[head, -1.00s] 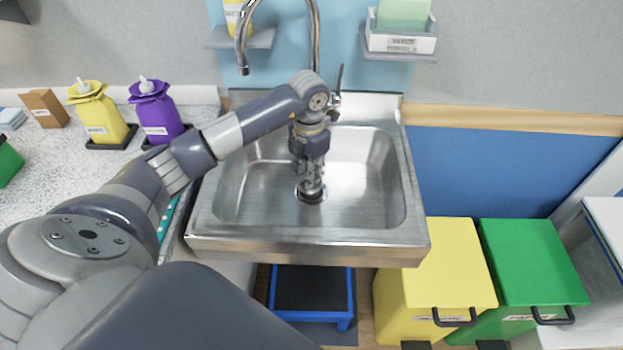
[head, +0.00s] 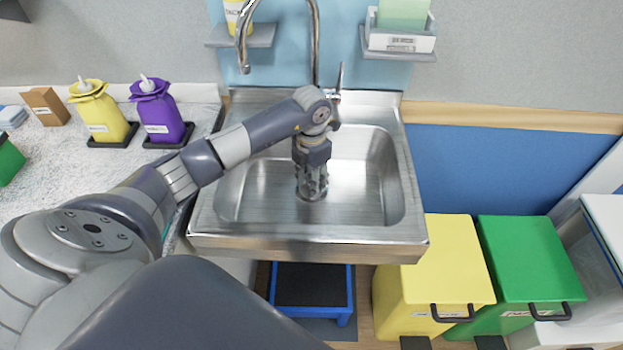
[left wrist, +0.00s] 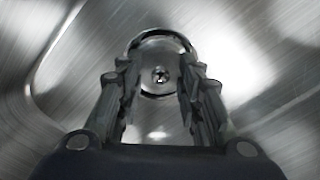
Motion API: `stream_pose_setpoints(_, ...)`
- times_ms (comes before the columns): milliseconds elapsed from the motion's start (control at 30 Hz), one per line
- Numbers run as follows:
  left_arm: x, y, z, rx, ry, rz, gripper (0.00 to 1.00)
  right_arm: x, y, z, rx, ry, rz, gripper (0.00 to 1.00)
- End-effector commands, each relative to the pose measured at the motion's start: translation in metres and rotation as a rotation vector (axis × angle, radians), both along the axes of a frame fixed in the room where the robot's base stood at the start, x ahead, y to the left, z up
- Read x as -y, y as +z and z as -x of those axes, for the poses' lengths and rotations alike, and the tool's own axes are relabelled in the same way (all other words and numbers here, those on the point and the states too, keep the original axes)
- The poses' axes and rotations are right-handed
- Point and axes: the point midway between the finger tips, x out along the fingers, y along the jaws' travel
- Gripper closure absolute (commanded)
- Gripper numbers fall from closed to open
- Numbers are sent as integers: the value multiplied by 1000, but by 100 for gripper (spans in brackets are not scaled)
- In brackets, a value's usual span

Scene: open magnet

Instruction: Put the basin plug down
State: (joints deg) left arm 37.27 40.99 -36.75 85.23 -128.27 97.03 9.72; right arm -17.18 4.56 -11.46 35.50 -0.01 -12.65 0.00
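My left gripper (head: 312,196) points straight down into the steel basin, over the drain area. In the left wrist view its two fingers (left wrist: 160,72) stand apart, one on each side of a round shiny metal disc with a screw at its centre. I take this disc to be the basin plug (left wrist: 160,82), lying at the drain inside a bright ring. I see no firm grip on it, though contact at its edges is hard to judge. In the head view the fingers hide the plug and drain. My right gripper is not in view.
The sink's front rim (head: 300,244) and side walls surround my left gripper. The faucet (head: 317,40) rises behind, with a lever (head: 339,78) beside it. Yellow (head: 92,112) and purple (head: 160,112) bottles stand on the left counter. The basin floor at right is clear.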

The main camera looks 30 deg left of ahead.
Motion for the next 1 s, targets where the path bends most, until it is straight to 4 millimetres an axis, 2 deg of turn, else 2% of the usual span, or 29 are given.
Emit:
stream_pose_setpoints(167, 0, 3, 0, 0, 0, 0, 66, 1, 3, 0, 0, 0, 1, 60)
stream_pose_setpoints(267, -1, 12, -1, 3, -1, -1, 66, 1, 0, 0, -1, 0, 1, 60)
stream_pose_setpoints(700, 0, 100, -1, 3, 1, -1, 66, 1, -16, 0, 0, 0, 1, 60)
stream_pose_setpoints(833, 0, 115, 0, 2, -1, 0, 66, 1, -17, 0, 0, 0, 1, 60)
stream_pose_setpoints(1000, 0, 123, 0, 0, 0, 0, 66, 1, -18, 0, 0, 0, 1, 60)
